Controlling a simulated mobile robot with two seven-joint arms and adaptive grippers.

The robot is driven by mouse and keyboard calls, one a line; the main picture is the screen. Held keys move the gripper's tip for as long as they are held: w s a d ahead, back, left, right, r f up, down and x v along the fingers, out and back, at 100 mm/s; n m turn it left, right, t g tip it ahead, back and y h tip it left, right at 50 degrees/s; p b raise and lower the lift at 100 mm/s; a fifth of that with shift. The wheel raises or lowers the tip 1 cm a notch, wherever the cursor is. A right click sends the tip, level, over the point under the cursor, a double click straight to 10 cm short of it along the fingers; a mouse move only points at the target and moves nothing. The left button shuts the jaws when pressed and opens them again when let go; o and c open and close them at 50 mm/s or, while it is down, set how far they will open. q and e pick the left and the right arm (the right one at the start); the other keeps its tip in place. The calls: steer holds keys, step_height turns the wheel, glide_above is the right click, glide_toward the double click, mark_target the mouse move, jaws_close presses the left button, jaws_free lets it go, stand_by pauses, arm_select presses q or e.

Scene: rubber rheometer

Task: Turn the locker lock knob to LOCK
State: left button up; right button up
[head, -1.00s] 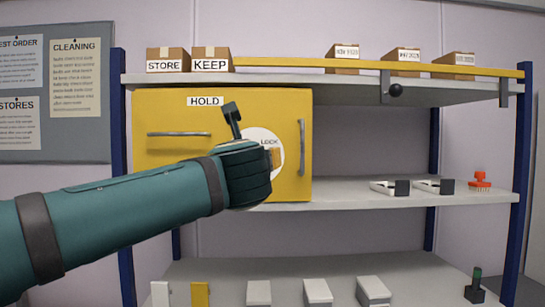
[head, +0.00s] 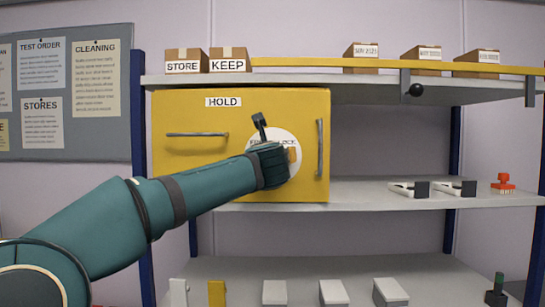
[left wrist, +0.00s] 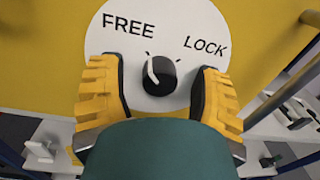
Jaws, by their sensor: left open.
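The yellow locker (head: 190,165) stands on the shelf, with a HOLD label and a round white dial plate (head: 293,167) on its front. In the left wrist view, the plate (left wrist: 125,50) reads FREE at left and LOCK at right. The black lock knob (left wrist: 160,76) is at its middle, its white mark pointing up and slightly left, towards the FREE side. My left gripper (left wrist: 157,80) is open, one yellow-padded finger on each side of the knob, with gaps visible. In the head view my left gripper (head: 289,156) covers the knob. My right gripper is not in view.
A vertical handle (head: 320,148) is close right of the dial; a horizontal handle (head: 197,134) is at left. White clips (head: 408,188) and a red brush-like item (head: 503,184) lie on the shelf to the right. Boxes (head: 230,59) stand above.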

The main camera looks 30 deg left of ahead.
arm_select(q)
steer(key=shift+c, duration=0.2)
jaws_close()
